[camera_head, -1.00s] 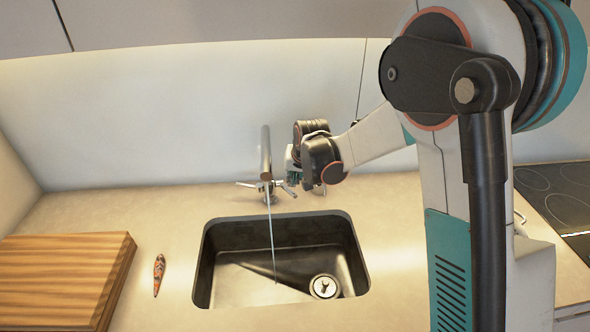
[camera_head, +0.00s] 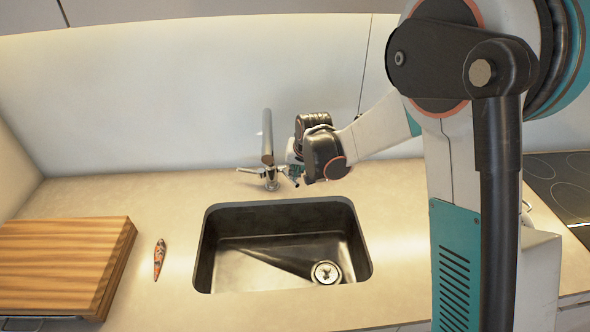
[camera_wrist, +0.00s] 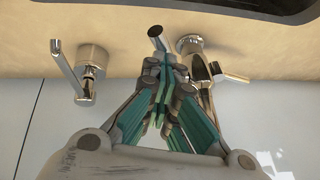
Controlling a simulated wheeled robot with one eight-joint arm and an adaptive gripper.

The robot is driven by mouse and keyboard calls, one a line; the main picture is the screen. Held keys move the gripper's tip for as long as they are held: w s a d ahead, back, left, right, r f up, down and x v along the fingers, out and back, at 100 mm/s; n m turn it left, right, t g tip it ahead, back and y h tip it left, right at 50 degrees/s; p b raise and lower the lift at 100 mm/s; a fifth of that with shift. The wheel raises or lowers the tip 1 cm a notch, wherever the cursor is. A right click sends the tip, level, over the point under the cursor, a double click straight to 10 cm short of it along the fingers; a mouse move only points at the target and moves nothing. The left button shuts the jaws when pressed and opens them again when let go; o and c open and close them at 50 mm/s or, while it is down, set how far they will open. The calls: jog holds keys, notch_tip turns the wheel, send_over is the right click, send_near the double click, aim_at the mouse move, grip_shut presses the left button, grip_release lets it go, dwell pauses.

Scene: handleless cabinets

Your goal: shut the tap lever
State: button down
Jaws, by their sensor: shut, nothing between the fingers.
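The chrome tap (camera_head: 268,150) stands behind the sink, its spout upright and pointing forward. One lever (camera_head: 248,170) sticks out to the left and another lever (camera_head: 291,179) to the right, beside my gripper. No water stream shows under the spout. My gripper (camera_head: 291,169) is shut and empty, at the right side of the tap. In the wrist view, my gripper's fingertips (camera_wrist: 166,64) are close to a round-ended lever (camera_wrist: 157,36); I cannot tell whether they touch. The tap base (camera_wrist: 189,44) and the other lever (camera_wrist: 234,78) show to the right.
The black sink (camera_head: 215,215) lies in front of the tap. A second chrome fixture (camera_wrist: 86,68) stands at the left in the wrist view. A wooden board (camera_head: 65,255) and a small patterned object (camera_head: 159,259) lie on the counter at left. A hob (camera_head: 560,190) is at right.

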jog(key=shift+s+f, duration=0.15)
jog(key=shift+s, duration=0.05)
jog(key=w+p+v, duration=0.1)
jog(key=p+v, duration=0.3)
jog(key=v, duration=0.8)
jog(key=shift+d+r, duration=0.2)
jog(key=shift+r, duration=0.3)
jog(key=c, duration=2.2)
grip_release()
jog(key=shift+s+r, duration=0.1)
jog(key=shift+r, duration=0.1)
jog(key=shift+c, duration=0.2)
jog(key=o, duration=0.5)
jog(key=shift+r, duration=0.1)
jog(key=shift+c, duration=0.2)
jog(key=shift+d, duration=0.1)
